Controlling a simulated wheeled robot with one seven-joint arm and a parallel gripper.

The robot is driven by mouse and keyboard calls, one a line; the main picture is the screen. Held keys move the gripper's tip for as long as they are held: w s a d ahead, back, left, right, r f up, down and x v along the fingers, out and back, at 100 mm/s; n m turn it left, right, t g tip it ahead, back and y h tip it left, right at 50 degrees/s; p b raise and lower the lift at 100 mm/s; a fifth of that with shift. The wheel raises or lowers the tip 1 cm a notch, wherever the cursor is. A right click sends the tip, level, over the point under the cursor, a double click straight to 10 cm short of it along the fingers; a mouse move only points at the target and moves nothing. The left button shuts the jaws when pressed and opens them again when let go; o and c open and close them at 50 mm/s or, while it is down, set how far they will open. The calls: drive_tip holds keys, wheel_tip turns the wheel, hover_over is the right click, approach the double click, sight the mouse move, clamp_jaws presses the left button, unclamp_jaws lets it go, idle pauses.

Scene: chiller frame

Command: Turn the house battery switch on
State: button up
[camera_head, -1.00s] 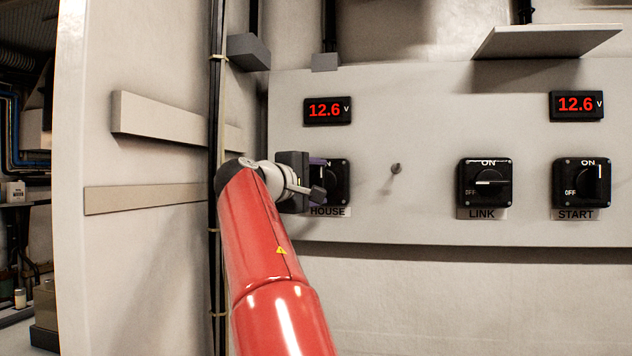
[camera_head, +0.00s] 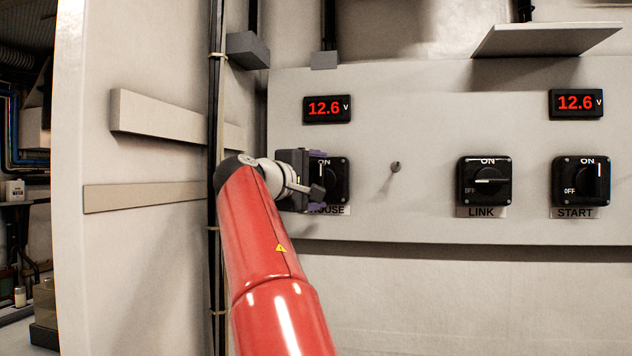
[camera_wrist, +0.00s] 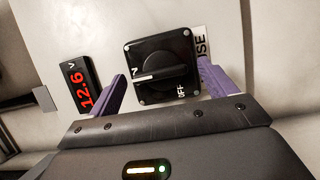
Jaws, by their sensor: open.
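The house battery switch (camera_head: 337,182) is a black square plate with a round knob, partly hidden behind my gripper in the head view. In the wrist view, the switch (camera_wrist: 165,66) shows its white pointer line running toward the ON lettering at the left, away from the OFF mark. My gripper (camera_head: 317,180) is at the switch. In the wrist view, the gripper's (camera_wrist: 162,88) purple fingers are open, one on each side of the plate, apart from the knob. The HOUSE label (camera_head: 335,210) is partly covered.
The LINK switch (camera_head: 484,182) points to OFF, and the START switch (camera_head: 581,182) points to ON. Two voltage displays (camera_head: 327,109) (camera_head: 578,103) read 12.6 V. A small peg (camera_head: 395,167) sticks out of the panel. A black conduit (camera_head: 217,120) and side wall (camera_head: 150,230) lie left.

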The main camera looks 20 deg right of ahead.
drive_tip(key=b+v, duration=0.2)
drive_tip(key=v, duration=0.5)
drive_tip(key=shift+s+a, duration=0.25)
drive_tip(key=shift+f, duration=0.15)
drive_tip(key=s+d+f+m+g+y, duration=0.1)
drive_tip(key=s+d+f+y, duration=0.25)
drive_tip(key=f, duration=0.55)
drive_tip(key=s+d+f+y, duration=0.25)
drive_tip(key=f+y, duration=0.25)
drive_tip(key=f, duration=0.4)
drive_tip(key=s+a+f+m+g+y, duration=0.1)
drive_tip(key=s+a+f, duration=0.4)
drive_tip(key=s+f, duration=0.6)
drive_tip(key=s+a+f+m+g+y, duration=0.2)
drive_tip(key=s+a+f+m+y, duration=0.2)
drive_tip(key=s+f, duration=0.8)
wheel_tip(320, 180, down, 5)
drive_tip(key=shift+s+a+m+y, duration=0.35)
drive_tip(key=shift+a+y, duration=0.4)
drive_tip(key=shift+a, duration=0.35)
